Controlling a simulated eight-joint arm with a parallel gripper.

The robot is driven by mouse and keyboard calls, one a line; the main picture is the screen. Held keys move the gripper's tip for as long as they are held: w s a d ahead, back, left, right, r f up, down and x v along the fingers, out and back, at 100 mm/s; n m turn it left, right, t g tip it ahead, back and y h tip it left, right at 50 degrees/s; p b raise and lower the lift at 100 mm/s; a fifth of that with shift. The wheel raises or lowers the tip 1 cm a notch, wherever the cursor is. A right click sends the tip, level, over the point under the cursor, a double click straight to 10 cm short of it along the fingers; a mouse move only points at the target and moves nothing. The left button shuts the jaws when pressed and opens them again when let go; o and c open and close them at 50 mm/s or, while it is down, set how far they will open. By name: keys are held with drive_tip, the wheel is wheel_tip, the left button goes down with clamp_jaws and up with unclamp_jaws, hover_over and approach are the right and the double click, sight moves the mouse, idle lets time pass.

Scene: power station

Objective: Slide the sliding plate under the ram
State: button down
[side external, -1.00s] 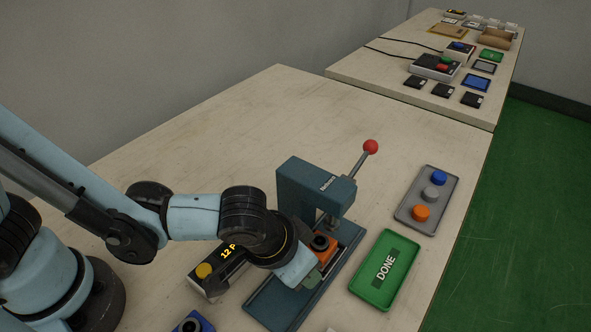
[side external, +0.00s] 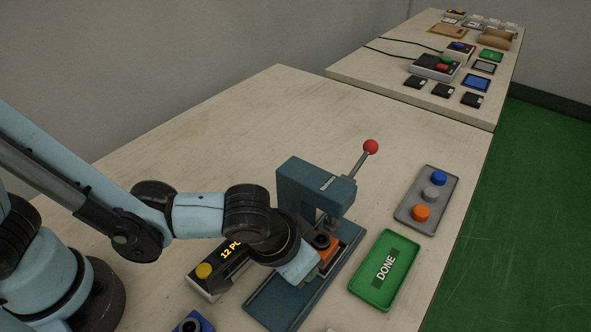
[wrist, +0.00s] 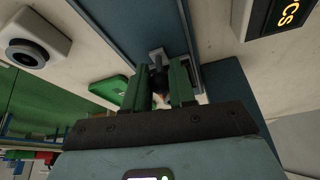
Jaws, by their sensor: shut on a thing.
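The teal press (side external: 316,190) stands on the table, with a red-knobbed lever (side external: 370,147) at its upper right. Its ram (side external: 329,218) hangs under the head. An orange block (side external: 329,253) with a dark round top sits on the press base, close to the ram. The sliding plate is mostly hidden beneath the block and my gripper. My gripper (side external: 318,270) is low at the near side of the block. In the wrist view its green fingers (wrist: 160,85) are shut on a small dark part between them, apparently the sliding plate's grip. The exact contact is hard to see.
A green DONE tray (side external: 372,297) lies right of the press. Behind it a grey tray (side external: 402,215) holds blue, grey and orange round parts. The table behind the press is clear.

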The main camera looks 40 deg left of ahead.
drive_tip(key=shift+w, duration=1.75)
drive_tip(key=c, duration=1)
unclamp_jaws()
drive_tip(key=shift+s+r, duration=0.1)
drive_tip(key=shift+v, duration=5.95)
drive_tip(key=w+a+t, duration=0.1)
drive_tip(key=a, duration=0.7)
drive_tip(key=w+a+n, duration=0.1)
drive_tip(key=a, duration=0.7)
drive_tip(key=w+a+n+t, duration=0.1)
drive_tip(key=a, duration=0.7)
drive_tip(key=shift+w+r+t+y, duration=0.1)
drive_tip(key=shift+r+t+y, duration=0.05)
drive_tip(key=shift+t+y, duration=0.2)
